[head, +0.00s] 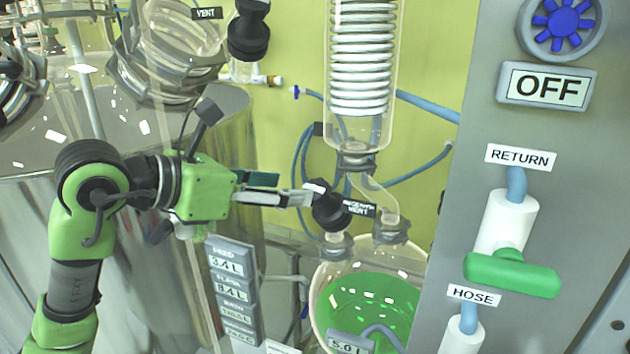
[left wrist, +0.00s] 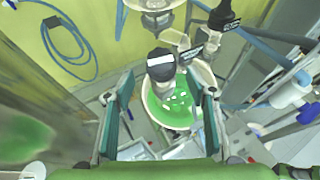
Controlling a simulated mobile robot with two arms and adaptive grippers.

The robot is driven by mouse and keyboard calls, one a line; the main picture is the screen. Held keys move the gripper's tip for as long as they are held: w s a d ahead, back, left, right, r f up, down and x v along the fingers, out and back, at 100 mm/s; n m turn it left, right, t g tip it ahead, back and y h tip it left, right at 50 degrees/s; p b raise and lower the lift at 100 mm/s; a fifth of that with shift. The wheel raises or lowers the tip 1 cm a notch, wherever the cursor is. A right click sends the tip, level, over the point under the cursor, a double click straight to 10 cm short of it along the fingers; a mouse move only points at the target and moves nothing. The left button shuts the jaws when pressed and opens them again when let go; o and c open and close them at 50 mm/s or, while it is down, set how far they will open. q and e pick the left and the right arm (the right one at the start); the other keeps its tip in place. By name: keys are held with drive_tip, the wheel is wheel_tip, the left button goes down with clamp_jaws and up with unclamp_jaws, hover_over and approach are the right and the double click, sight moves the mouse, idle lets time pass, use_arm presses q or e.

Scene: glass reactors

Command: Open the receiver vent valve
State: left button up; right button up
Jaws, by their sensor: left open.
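The receiver vent valve (head: 330,212) is a black knob with a white mark, beside a small label reading RECEIVER VENT. It sits on top of the round glass receiver (head: 321,300), which holds green liquid. My left gripper (head: 296,190) comes in from the left with its fingertips close to the knob. In the left wrist view, the knob (left wrist: 160,66) shows between the two spread fingers (left wrist: 160,88), near the tips. The fingers look apart from it; I cannot tell whether either touches. My right gripper is not in view.
A glass condenser with a white coil (head: 362,60) stands above the receiver. A grey panel (head: 440,230) with an OFF sign and a green-handled RETURN valve (head: 512,274) is at right. Another black knob (head: 248,35) labelled VENT is at upper left. Blue hoses (head: 420,165) run behind.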

sight(313, 189)
use_arm(q)
drive_tip(key=p+x, duration=0.2)
drive_tip(key=x, duration=0.5)
drive_tip(key=shift+s+d+r, duration=0.1)
drive_tip(key=shift+w+d+f, duration=0.3)
drive_tip(key=shift+w+f, duration=0.1)
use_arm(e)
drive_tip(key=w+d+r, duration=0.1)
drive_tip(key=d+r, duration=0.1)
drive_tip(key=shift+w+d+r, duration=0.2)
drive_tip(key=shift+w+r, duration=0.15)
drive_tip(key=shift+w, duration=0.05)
use_arm(q)
drive_tip(key=shift+d, duration=0.1)
drive_tip(key=c, duration=1.1)
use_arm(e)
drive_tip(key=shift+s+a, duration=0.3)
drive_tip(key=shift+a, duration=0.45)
